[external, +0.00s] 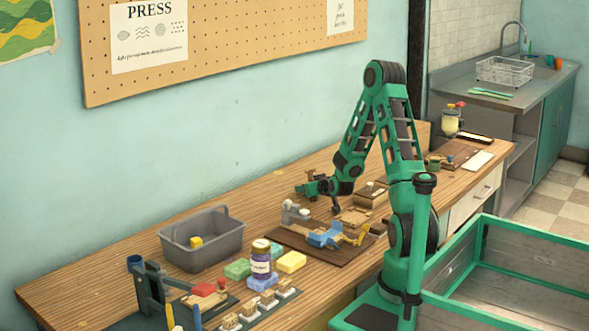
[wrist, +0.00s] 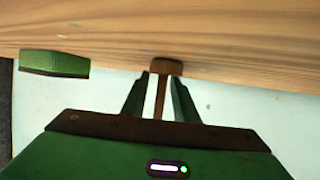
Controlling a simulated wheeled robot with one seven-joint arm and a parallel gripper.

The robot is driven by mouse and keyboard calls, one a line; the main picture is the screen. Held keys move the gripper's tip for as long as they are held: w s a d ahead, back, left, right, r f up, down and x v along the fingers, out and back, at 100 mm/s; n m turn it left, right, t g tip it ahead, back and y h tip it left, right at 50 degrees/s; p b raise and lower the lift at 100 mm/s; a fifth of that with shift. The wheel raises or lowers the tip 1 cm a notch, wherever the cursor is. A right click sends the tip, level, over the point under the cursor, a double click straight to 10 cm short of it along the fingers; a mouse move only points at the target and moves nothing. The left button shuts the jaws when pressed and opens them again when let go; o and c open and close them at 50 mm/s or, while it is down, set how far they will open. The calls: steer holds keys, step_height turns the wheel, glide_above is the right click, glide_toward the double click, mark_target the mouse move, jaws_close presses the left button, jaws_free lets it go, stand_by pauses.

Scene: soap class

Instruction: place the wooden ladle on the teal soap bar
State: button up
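My gripper (wrist: 161,90) is raised over the bench in the external view (external: 312,187), pointing left toward the wall. In the wrist view its two fingers flank the narrow brown handle of the wooden ladle (wrist: 167,67) and appear shut on it. The ladle's darker end sticks out past the fingertips.
A green block (wrist: 53,64) shows in the wrist view.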

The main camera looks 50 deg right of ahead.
mark_target(315, 198)
steer(key=v, duration=0.7)
steer(key=shift+s+r, duration=0.1)
steer(key=shift+r, duration=0.05)
steer(key=shift+s+a+r+g, duration=0.15)
steer(key=shift+s+a+g, duration=0.25)
steer(key=shift+s, duration=0.1)
steer(key=s+a+r+g, duration=0.1)
steer(key=s+g, duration=0.1)
steer(key=s, duration=0.4)
steer(key=s+a+r+g+y, duration=0.1)
steer(key=s+a+r+g, duration=0.1)
steer(key=s, duration=0.3)
steer(key=s+a+r+g+y, duration=0.1)
steer(key=s+g, duration=0.2)
steer(key=s, duration=0.3)
steer(key=shift+s+a+r, duration=0.3)
steer(key=shift+s, duration=0.05)
steer(key=shift+o, duration=0.7)
steer(key=s+a+r+m+g+y, duration=0.1)
steer(key=s+a+r+g, duration=0.1)
steer(key=s, duration=0.6)
steer(key=s+a+r+g+y, duration=0.2)
steer(key=s+a, duration=0.3)
steer(key=s, duration=0.4)
steer(key=shift+a+r+m+g, duration=0.25)
steer(key=shift+r+m+g, duration=0.05)
steer(key=shift+m, duration=0.1)
steer(key=shift+w, duration=0.1)
